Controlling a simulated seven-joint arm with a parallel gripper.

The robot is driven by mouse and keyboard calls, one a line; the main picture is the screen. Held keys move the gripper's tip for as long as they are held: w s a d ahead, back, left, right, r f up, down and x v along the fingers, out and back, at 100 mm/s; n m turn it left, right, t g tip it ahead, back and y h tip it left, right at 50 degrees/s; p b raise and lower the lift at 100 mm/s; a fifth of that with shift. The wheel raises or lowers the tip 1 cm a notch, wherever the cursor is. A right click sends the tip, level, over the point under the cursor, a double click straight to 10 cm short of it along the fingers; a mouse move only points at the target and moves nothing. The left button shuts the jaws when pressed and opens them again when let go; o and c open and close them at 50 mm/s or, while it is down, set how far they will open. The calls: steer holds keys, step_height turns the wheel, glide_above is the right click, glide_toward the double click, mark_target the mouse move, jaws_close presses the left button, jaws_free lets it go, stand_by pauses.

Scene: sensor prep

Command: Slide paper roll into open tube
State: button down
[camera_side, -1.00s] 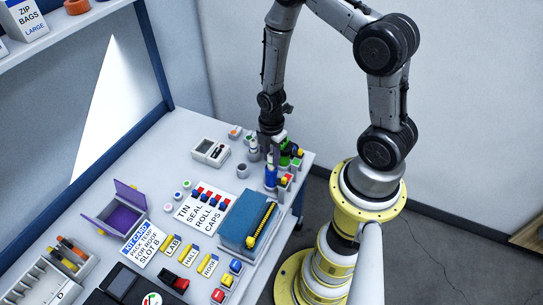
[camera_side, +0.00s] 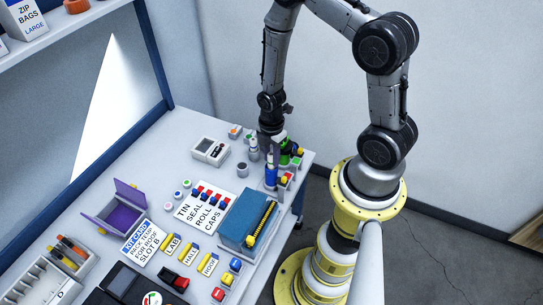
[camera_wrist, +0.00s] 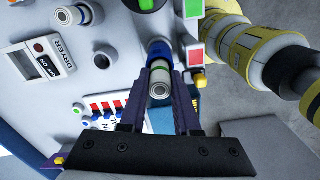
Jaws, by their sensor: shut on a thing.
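The paper roll (camera_wrist: 159,89), pale with a green band and a ringed grey-white end, sits between the fingertips of my gripper (camera_wrist: 163,88) in the wrist view. My gripper is shut on it. A blue tube (camera_wrist: 157,50) lies just beyond the roll in that view. In the side view, a blue tube (camera_side: 271,175) stands upright near the table's right edge, directly below my gripper (camera_side: 271,153). I cannot tell whether the roll touches the tube or is partly inside it.
A dryer box (camera_side: 210,151) stands to the left, with a grey cylinder (camera_side: 242,169) nearby. A white card with red and blue caps (camera_side: 205,208) and a blue box (camera_side: 243,222) lie in front. Green and red items crowd close on the right.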

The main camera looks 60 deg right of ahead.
steer(key=shift+f, duration=0.85)
stand_by(2.6)
steer(key=shift+c, duration=1.5)
jaws_free()
steer(key=shift+r, duration=3.5)
steer(key=shift+a, duration=0.1)
